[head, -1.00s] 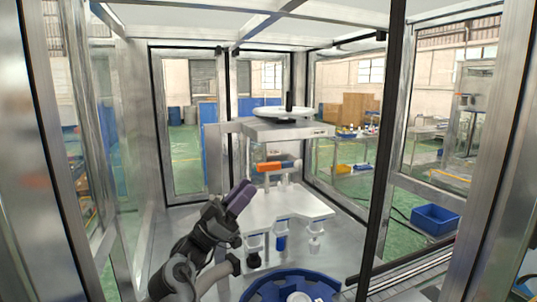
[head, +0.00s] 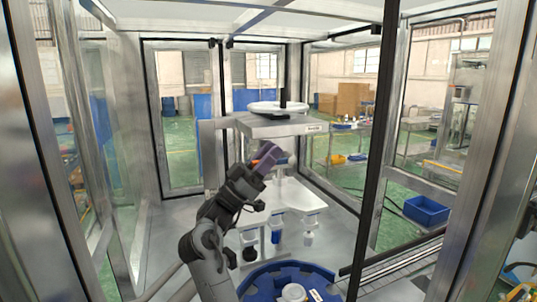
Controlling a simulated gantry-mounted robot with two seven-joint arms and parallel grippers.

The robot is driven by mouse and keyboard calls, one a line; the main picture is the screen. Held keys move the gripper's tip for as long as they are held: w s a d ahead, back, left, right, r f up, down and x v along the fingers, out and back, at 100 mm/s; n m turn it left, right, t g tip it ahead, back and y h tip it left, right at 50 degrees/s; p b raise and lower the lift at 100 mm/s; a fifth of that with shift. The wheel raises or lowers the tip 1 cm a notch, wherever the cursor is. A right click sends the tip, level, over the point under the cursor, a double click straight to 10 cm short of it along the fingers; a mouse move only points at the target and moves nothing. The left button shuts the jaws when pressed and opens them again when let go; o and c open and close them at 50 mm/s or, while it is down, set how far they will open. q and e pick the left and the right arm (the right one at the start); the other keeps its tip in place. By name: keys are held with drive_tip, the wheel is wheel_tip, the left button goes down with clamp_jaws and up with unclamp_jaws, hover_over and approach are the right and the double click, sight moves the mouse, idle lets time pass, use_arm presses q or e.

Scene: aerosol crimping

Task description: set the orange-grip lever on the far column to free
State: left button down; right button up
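The lever's orange grip (head: 263,149) shows only as a small patch beside my gripper, under the machine's upper plate. Most of the lever is hidden behind the gripper, so its setting cannot be read. A grey metal column (head: 208,158) stands to the left of it.
The upper plate (head: 280,126) carries a white round dish (head: 276,107) above the gripper. A pale lower table (head: 290,197) with hanging cups lies below. A blue round tray (head: 256,288) is in front. Glass walls and metal posts enclose the space.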

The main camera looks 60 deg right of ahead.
drive_tip(key=shift+c, duration=0.4)
clamp_jaws()
